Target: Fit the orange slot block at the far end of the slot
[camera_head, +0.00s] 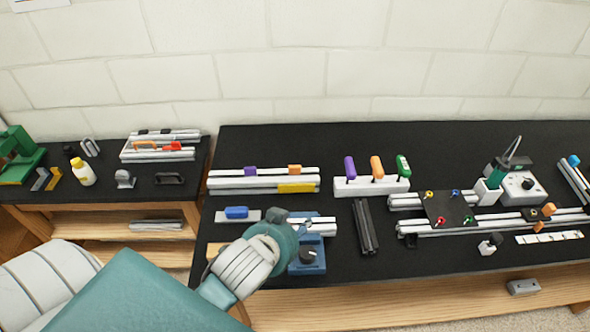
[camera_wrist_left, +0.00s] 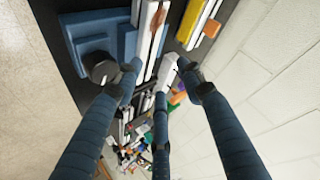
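An orange block (camera_wrist_left: 158,25) lies along the slot of a short pale rail (camera_wrist_left: 148,50) beside the blue fixture (camera_wrist_left: 98,38) in the left wrist view. In the head view my left arm covers much of this rail (camera_head: 322,227) and hides the block; the blue fixture (camera_head: 308,257) shows beside the arm. My left gripper (camera_wrist_left: 162,82) has its fingers spread above the rail, past the orange block toward the rail's other end. Nothing is clearly held between the fingers. In the head view its fingertips are mostly hidden behind my wrist. My right gripper is not in view.
Behind are paired rails (camera_head: 230,184) with purple, orange and yellow pieces. A white holder (camera_head: 350,188) carries three coloured handles. Dark bars (camera_head: 366,228) lie to the right. A grey rail with a blue block (camera_head: 236,212) is left of the fixture.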

